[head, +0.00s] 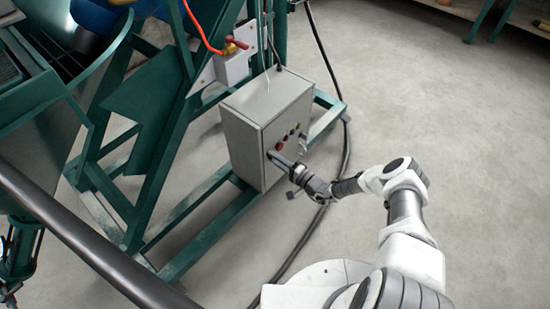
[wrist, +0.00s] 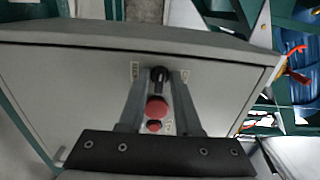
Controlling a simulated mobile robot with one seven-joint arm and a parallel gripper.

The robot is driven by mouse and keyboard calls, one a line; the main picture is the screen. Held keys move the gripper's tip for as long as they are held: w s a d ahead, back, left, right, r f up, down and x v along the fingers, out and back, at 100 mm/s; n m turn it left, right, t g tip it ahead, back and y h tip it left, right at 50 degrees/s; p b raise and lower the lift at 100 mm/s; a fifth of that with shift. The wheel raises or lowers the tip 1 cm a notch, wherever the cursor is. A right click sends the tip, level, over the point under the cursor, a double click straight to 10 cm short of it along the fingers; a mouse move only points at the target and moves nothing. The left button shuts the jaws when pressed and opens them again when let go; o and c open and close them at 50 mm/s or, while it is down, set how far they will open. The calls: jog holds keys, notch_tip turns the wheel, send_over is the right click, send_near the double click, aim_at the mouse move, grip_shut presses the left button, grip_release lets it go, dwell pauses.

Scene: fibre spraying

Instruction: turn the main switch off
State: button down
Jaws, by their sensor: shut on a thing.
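The grey control box (head: 243,143) stands on the green frame, with a row of small controls on its front door. The main switch is a small black knob (wrist: 158,74) on that door, seen in the wrist view between my fingertips. My gripper (head: 273,156) reaches the box's front door from the right. In the wrist view my gripper (wrist: 158,77) is shut on the knob, one finger on each side. Small labels (wrist: 134,70) sit beside the knob. The knob's exact turn angle is hard to tell. In the head view my gripper hides the knob.
A large red button (wrist: 156,107) and a smaller red one (wrist: 153,126) sit close to the knob, between my fingers. A black cable (head: 347,150) runs down past the box onto the floor. Green beams (head: 200,222) lie left of the box.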

jog(key=shift+d, duration=0.1)
dwell(0.3)
jog(key=c, duration=0.9)
grip_release()
jog(key=p+v, duration=0.3)
jog(key=v, duration=1.4)
jog(key=shift+s+d+p, duration=0.15)
jog(key=shift+s+p, duration=0.05)
jog(key=shift+p, duration=0.15)
